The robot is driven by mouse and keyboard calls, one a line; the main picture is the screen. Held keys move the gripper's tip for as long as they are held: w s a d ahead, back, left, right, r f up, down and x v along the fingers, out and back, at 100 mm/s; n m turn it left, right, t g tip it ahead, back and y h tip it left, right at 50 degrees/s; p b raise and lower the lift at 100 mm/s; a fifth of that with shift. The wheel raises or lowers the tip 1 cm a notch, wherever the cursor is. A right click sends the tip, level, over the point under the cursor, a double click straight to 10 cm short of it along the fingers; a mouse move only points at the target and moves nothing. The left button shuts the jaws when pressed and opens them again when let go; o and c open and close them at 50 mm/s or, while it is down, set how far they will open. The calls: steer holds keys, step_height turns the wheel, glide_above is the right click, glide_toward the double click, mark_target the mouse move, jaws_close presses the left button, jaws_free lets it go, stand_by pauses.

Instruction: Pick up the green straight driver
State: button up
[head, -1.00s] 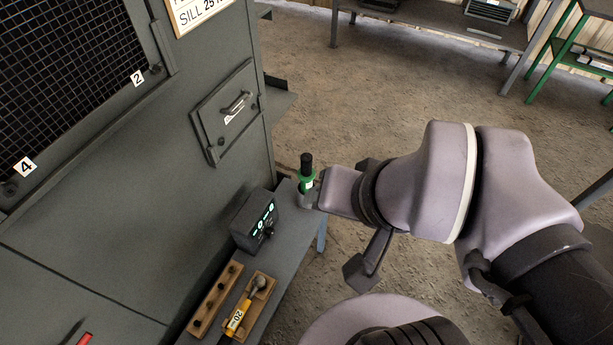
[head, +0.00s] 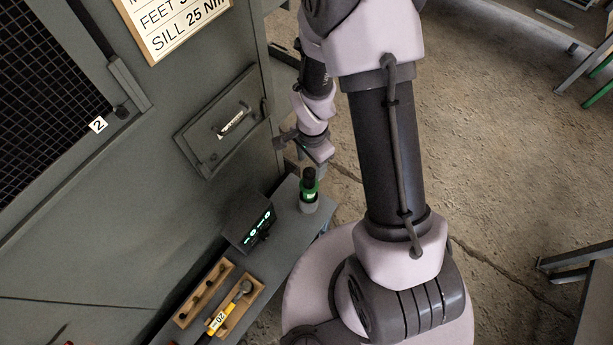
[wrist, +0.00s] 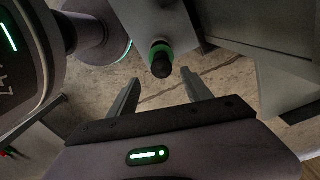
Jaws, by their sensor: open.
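The green straight driver (head: 309,184) stands upright in a grey holder (head: 309,205) at the far end of the narrow grey bench in the head view. It has a black top and a green band. In the wrist view the driver (wrist: 161,58) shows beyond the fingers, its black end pointing toward the camera. My gripper (wrist: 162,92) is open and empty, its two fingers apart with the driver ahead of the gap and not between them. In the head view my gripper (head: 314,160) hangs just above and behind the driver.
A black box with a green display (head: 248,228) sits on the bench (head: 284,240) nearer than the driver. Wooden racks (head: 240,300) hold a yellow-handled tool marked 20 (head: 216,322). The grey enclosure (head: 110,215) walls the left side.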

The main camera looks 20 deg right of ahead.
mark_target(311, 173)
step_height(311, 173, down, 5)
steer(key=shift+f+b, duration=0.2)
steer(key=shift+b, duration=0.5)
steer(key=f+b, duration=0.1)
steer(key=f, duration=0.1)
steer(key=f+b, duration=0.1)
steer(key=f, duration=0.2)
steer(key=shift+w+a+f+b, duration=0.15)
steer(key=shift+a+f+b, duration=0.05)
steer(key=shift+b, duration=0.15)
steer(key=shift+r, duration=0.15)
steer(key=shift+c, duration=0.9)
jaws_close()
